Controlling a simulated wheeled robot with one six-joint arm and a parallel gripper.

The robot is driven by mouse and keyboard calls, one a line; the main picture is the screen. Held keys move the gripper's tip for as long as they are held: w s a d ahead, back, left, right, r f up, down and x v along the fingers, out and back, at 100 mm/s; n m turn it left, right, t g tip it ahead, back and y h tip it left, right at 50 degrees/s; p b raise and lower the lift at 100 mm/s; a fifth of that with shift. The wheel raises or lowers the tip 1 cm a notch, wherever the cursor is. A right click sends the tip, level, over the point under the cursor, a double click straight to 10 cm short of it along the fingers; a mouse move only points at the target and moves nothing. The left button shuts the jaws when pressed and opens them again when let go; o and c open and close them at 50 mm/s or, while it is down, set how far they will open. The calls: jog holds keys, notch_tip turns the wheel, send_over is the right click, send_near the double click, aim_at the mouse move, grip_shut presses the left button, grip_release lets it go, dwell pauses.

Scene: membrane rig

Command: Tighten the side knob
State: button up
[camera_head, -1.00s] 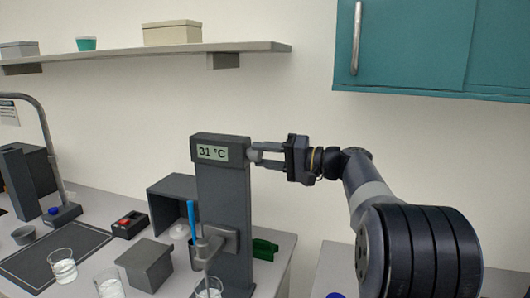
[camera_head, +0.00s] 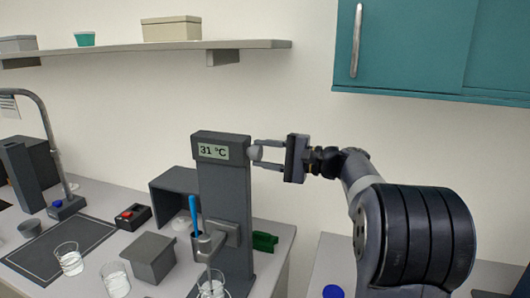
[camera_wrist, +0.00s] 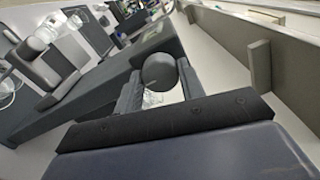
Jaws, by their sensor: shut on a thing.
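The side knob (camera_head: 255,153) is a small round grey knob on the right side of the dark grey column (camera_head: 226,200), near its top, beside a display (camera_head: 213,152) reading 31 °C. My gripper (camera_head: 266,154) reaches it from the right, its two fingers above and below the knob, shut on it. In the wrist view the round knob (camera_wrist: 160,71) sits between the fingertips (camera_wrist: 161,82), one on each side. The contact faces are not clearly visible.
More beakers (camera_head: 115,280), a grey block (camera_head: 149,258) and a red-button box (camera_head: 133,217) are to the left. A teal cabinet (camera_head: 430,50) hangs above my arm.

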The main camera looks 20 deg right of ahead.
dwell(0.3)
jog(key=o, duration=1)
jog(key=b+v, duration=0.3)
jog(key=v, duration=0.7)
jog(key=shift+s+d, duration=0.25)
jog(key=shift+d, duration=0.1)
jog(key=shift+w+a, duration=0.1)
